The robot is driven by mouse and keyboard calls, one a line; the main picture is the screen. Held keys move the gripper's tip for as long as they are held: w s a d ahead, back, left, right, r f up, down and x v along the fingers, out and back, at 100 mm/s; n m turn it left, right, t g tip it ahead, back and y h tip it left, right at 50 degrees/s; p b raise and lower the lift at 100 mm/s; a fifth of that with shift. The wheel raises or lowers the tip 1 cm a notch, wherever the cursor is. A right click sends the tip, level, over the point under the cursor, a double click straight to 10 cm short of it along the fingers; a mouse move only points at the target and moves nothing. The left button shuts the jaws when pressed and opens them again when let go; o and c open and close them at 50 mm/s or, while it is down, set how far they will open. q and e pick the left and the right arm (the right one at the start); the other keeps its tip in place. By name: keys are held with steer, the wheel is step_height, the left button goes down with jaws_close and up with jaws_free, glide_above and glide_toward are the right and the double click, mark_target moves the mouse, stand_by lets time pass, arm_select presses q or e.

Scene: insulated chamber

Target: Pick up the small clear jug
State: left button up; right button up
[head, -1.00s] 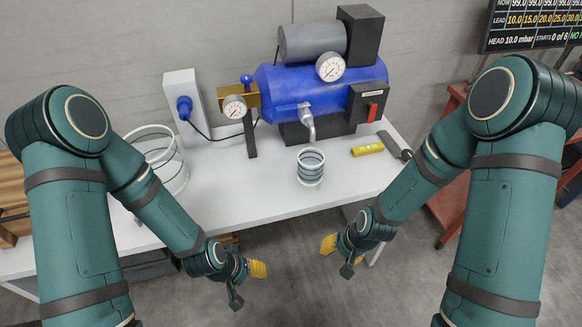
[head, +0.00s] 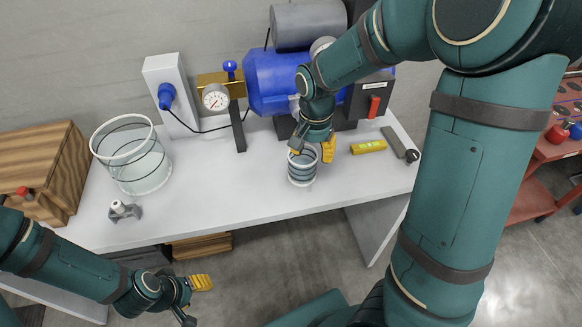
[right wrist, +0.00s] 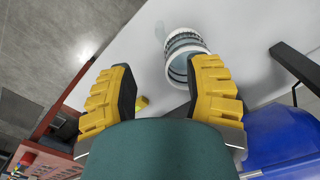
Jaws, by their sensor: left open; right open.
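The small clear jug (head: 302,170), a clear vessel with dark rings, stands upright on the white table (head: 235,189). My right gripper (head: 313,148) is open and sits over the jug's top, pointing down; its fingers hide part of the rim in the head view. In the right wrist view the jug (right wrist: 180,47) lies beyond the gap between the open yellow fingers (right wrist: 160,88), nearer the right finger. I cannot tell whether a finger touches it. My left gripper (head: 194,301) is open and empty, low in front of the table.
A blue tank (head: 268,85) with a gauge (head: 215,97) is behind the jug. A yellow level (head: 368,147) lies to its right. The table's middle is clear.

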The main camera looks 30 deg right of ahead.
mark_target(311, 177)
step_height(311, 177, down, 9)
steer(key=shift+r+b, duration=0.2)
steer(key=shift+b, duration=1.05)
step_height(311, 177, down, 5)
steer(key=shift+s+a+f+b, duration=0.1)
steer(key=shift+b, duration=0.9)
jaws_close()
